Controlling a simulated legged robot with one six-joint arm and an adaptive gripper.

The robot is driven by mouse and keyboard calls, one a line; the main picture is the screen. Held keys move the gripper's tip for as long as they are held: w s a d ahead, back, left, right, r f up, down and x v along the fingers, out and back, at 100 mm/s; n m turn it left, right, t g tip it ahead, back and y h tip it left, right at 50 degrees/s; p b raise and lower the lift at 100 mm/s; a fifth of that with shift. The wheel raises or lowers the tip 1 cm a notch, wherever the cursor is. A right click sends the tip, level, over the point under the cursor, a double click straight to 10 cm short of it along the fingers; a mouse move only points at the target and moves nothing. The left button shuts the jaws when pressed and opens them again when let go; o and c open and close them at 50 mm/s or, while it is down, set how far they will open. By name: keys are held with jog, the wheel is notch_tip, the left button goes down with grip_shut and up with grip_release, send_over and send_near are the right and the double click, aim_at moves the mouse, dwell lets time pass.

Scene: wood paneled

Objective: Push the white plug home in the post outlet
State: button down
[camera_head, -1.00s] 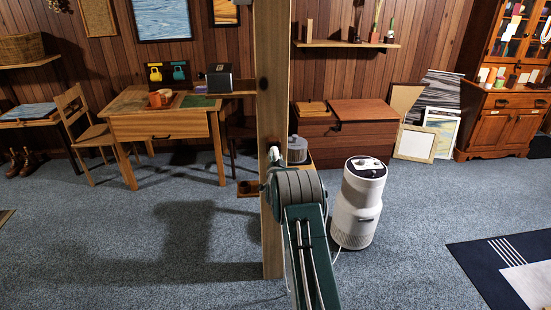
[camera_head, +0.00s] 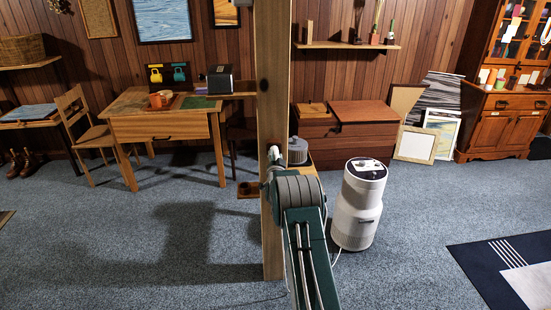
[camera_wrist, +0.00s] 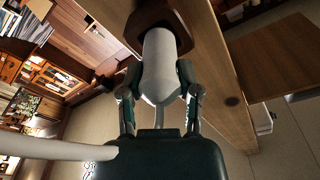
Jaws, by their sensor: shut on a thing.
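The white plug (camera_wrist: 160,68) sits between the two fingers of my gripper (camera_wrist: 158,80) in the wrist view, and the fingers are shut on it. The plug's far end meets the brown post outlet (camera_wrist: 148,20), lined up with it. The picture does not show how deep the plug sits or whether a gap is left. The thick white cord (camera_wrist: 50,148) crosses the lower left of the wrist view. In the head view, my arm hides most of the gripper, plug and outlet against the wooden post (camera_head: 272,90).
A white air purifier (camera_head: 358,205) stands on the carpet right of the post, with a thin cord by its base. A small wooden ledge (camera_head: 248,190) juts left of the post. A desk (camera_head: 160,125) stands behind at left. Carpet left of the post is clear.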

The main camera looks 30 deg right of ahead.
jog(key=shift+x, duration=1.25)
jog(key=shift+c, duration=1.1)
grip_release()
jog(key=shift+f, duration=0.15)
jog(key=v, duration=1.2)
